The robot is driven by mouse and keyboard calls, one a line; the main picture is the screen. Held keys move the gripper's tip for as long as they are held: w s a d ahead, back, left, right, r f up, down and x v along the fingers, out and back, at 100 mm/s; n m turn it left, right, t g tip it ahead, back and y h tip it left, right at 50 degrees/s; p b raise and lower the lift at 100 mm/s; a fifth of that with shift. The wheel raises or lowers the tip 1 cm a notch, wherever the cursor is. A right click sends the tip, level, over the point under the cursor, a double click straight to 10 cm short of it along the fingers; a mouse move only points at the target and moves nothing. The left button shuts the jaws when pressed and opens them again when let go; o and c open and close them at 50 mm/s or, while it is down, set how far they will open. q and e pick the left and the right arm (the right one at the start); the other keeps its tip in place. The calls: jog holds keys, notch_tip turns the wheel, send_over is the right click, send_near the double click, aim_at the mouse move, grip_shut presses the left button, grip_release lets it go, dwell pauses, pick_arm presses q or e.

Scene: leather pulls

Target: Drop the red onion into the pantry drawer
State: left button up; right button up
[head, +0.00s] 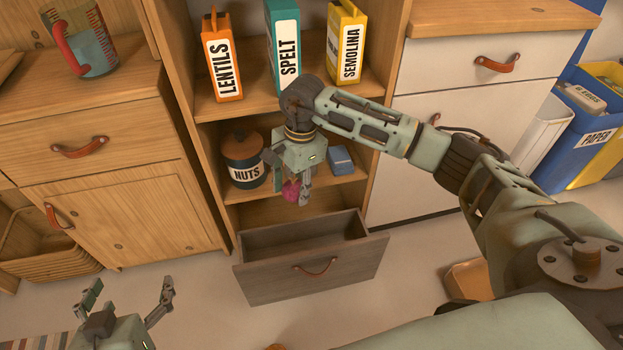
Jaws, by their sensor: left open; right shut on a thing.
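The red onion (290,191) is a small purple-pink ball, partly hidden by the fingers around it. My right gripper (291,188) is shut on it, pointing down in front of the lower shelf, above the drawer in this view. The pantry drawer (312,280) is pulled out at the bottom of the shelf unit. It has a grey-brown front with a leather pull, and the part of its inside that shows looks empty. My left gripper (128,298) is open and empty, low at the left, apart from the drawer.
A nuts canister (243,160) and a small blue box (340,159) stand on the lower shelf. Lentils (222,58), spelt (284,45) and semolina (346,45) boxes stand above. Wooden cabinet (110,190) left, white drawers (470,125) right. Floor in front of the drawer is clear.

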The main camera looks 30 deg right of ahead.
jog(key=d+m+p, duration=0.1)
jog(key=m, duration=0.1)
jog(key=d+f+m+p, duration=0.1)
jog(key=shift+w+d+m, duration=0.1)
jog(key=shift+m, duration=0.3)
pick_arm(q)
jog(key=s+a+f+g+y, duration=0.1)
jog(key=s+a+f+g, duration=0.3)
jog(key=s, duration=0.3)
jog(key=s+a+f+g+y, duration=0.1)
jog(key=s+f+g, duration=0.4)
jog(key=s, duration=0.3)
jog(key=w+d+r+t+h+b, duration=0.1)
jog(key=w+d+r+t, duration=0.1)
jog(key=w+r+t, duration=0.2)
jog(key=w+d+r+t+b, duration=0.1)
jog(key=w+r+t, duration=0.3)
jog(key=w, duration=0.6)
jog(key=shift+w+d+h+b, duration=0.2)
jog(key=shift+d+h+b, duration=0.15)
jog(key=shift+d, duration=0.5)
pick_arm(e)
notch_tip(320, 180, down, 8)
jog(key=d+m, duration=0.2)
jog(key=m, duration=0.1)
jog(key=shift+t, duration=0.4)
jog(key=shift+d+r, duration=0.1)
jog(key=o, duration=1.3)
jog(key=shift+r, duration=0.1)
